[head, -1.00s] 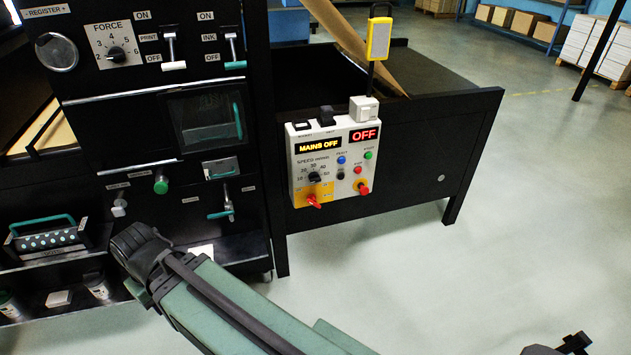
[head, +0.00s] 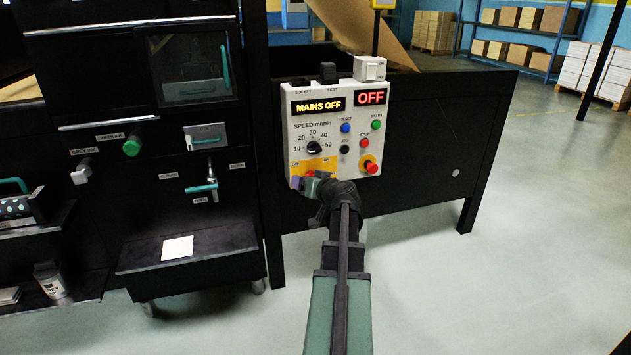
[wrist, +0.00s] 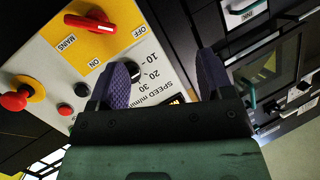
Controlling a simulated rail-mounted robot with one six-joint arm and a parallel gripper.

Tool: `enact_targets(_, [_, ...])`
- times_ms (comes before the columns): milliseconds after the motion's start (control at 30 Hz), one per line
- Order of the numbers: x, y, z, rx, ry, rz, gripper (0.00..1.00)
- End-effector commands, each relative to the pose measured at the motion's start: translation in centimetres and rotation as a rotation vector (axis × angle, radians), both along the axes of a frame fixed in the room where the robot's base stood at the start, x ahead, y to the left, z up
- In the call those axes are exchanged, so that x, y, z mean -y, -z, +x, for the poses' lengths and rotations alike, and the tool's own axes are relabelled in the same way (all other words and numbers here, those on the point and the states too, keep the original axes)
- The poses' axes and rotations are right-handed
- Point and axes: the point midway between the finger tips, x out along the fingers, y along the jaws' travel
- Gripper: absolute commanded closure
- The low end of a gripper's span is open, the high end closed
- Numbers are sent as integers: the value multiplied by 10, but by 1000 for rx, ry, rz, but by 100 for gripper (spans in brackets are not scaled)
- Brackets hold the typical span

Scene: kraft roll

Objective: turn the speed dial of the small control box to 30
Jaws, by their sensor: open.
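The small control box (head: 335,125) is a light panel on the dark machine side. Its displays read MAINS OFF and OFF. In the wrist view the dial (wrist: 133,70) is partly hidden behind one finger. The red mains switch (wrist: 90,23) lies on a yellow plate, its handle towards OFF. My gripper (head: 305,183) is at the box's lower left, just below the dial. It is open with nothing between its purple-padded fingers (wrist: 164,78).
A red emergency stop (head: 370,166) and several small coloured buttons crowd the box's right half. The machine's levers and knobs, including a teal-handled lever (head: 205,187), lie to the left. Open floor (head: 500,285) lies to the right.

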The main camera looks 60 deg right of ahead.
Motion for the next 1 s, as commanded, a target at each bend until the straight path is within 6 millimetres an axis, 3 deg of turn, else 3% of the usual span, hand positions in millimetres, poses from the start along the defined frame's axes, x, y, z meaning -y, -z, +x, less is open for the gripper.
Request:
enact_targets(33, [30,-6,-5,58,74,-82,27])
enact_targets(133, [57,-35,-8,108,202,-238,27])
enact_targets(300, [71,-42,-19,42,288,-402,27])
enact_targets(467, [71,-41,-17,33,282,-417,27])
enact_targets(667, [89,-41,4,33,279,-416,27])
enact_targets(1000, [134,-41,62,34,277,-415,27])
